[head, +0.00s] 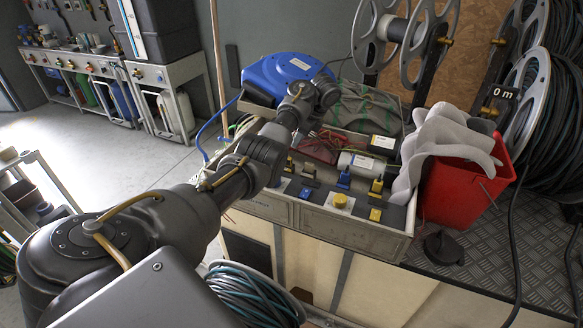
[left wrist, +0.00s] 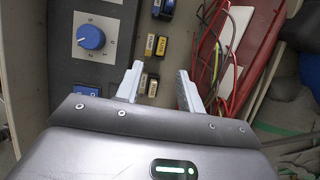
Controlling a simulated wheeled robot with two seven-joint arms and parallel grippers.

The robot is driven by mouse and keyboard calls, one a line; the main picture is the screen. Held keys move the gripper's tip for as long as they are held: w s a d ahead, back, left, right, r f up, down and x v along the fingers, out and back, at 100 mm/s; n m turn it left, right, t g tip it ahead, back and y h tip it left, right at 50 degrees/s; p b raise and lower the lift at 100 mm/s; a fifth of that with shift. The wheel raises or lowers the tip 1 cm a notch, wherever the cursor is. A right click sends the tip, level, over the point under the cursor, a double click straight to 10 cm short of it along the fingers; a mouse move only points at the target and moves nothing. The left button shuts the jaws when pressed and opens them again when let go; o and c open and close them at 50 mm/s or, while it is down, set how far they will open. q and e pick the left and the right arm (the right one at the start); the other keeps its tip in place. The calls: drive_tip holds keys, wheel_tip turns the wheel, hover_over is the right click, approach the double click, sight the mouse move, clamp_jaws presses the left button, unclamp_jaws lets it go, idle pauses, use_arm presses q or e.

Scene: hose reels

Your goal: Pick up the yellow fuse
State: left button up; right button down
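In the left wrist view, my left gripper (left wrist: 160,69) is open. A yellow fuse (left wrist: 161,45) lies just beyond the fingertips, beside another yellowish one (left wrist: 149,45). Two cream-topped fuses (left wrist: 148,86) show between the fingers, with nothing gripped. In the head view, my left arm reaches over the panel, and its fingers cannot be made out. Yellow fuses (head: 376,186) and blue fuses (head: 344,177) show on the panel there. My right gripper is not in view.
A blue knob (left wrist: 91,37) sits on the panel left of the fingers. Red wires (left wrist: 205,60) lie close to the right finger. A blue reel (head: 285,75) is behind.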

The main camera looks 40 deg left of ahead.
use_arm(q)
hover_over(290, 158)
drive_tip(key=d, duration=0.1)
wheel_tip(290, 158, down, 5)
drive_tip(key=shift+f, duration=0.1)
drive_tip(key=shift+w+d+b+x, duration=0.15)
drive_tip(key=shift+b+x, duration=0.2)
drive_tip(key=shift+x, duration=0.8)
drive_tip(key=shift+w+d+b+x, duration=0.15)
drive_tip(key=shift+b+x, duration=0.15)
drive_tip(key=shift+x, duration=0.85)
drive_tip(key=shift+s+a+f, duration=0.1)
drive_tip(key=shift+s+f, duration=0.05)
drive_tip(key=shift+f, duration=0.2)
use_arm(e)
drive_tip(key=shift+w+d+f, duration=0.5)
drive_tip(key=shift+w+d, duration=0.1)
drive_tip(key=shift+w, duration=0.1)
